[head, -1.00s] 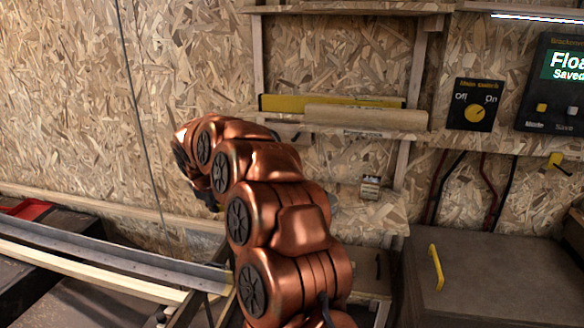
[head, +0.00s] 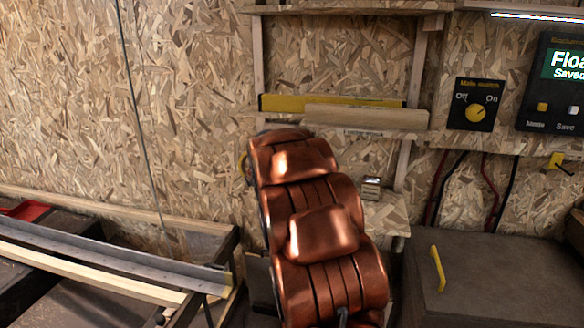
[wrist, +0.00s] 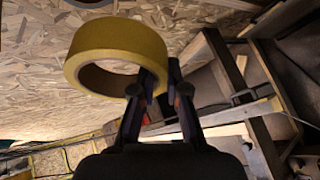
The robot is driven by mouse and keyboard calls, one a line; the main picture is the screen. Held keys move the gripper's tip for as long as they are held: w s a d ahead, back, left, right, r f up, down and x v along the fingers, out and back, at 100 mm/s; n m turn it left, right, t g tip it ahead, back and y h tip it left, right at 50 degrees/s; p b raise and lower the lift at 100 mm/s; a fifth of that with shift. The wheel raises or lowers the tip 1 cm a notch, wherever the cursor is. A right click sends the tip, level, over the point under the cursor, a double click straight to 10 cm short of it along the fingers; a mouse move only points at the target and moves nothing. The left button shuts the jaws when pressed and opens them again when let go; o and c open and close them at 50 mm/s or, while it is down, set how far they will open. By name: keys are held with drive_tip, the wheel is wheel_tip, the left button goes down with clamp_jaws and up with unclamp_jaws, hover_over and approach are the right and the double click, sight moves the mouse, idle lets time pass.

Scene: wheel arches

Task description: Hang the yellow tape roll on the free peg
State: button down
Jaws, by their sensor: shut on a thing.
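The yellow tape roll (wrist: 115,38) is in the upper left of the wrist view, its open ring facing partly toward the camera. My gripper (wrist: 160,80) is shut on the right-hand side of the roll's wall, and the roll is held up off any surface. In the head view my arm hides the gripper and nearly all of the roll; only a thin yellow edge (head: 243,168) shows left of the arm. I cannot make out a free peg with certainty. A small yellow piece with a dark rod (head: 558,161) is on the wall at the right.
A dark cabinet (head: 490,275) with a yellow handle stands at the right. A metal rail (head: 110,262) runs along the left. The wall at left is bare.

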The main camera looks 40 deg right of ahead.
drive_tip(key=d+r+n+t+p, duration=0.1)
drive_tip(key=d+n+t+p, duration=0.2)
drive_tip(key=d+p, duration=0.7)
drive_tip(key=shift+w+d+r+t, duration=0.2)
drive_tip(key=shift+d+r+t, duration=0.35)
drive_tip(key=shift+d, duration=2.85)
drive_tip(key=shift+w+d+f+p, duration=0.15)
drive_tip(key=shift+d+p, duration=0.15)
drive_tip(key=shift+p, duration=0.5)
drive_tip(key=shift+w+d+p, duration=0.4)
drive_tip(key=shift+d+p, duration=0.2)
drive_tip(key=shift+p, duration=0.6)
drive_tip(key=shift+w+d, duration=0.1)
drive_tip(key=shift+w+d+f+b, duration=0.35)
drive_tip(key=shift+d+f+b, duration=0.15)
drive_tip(key=shift+f, duration=0.2)
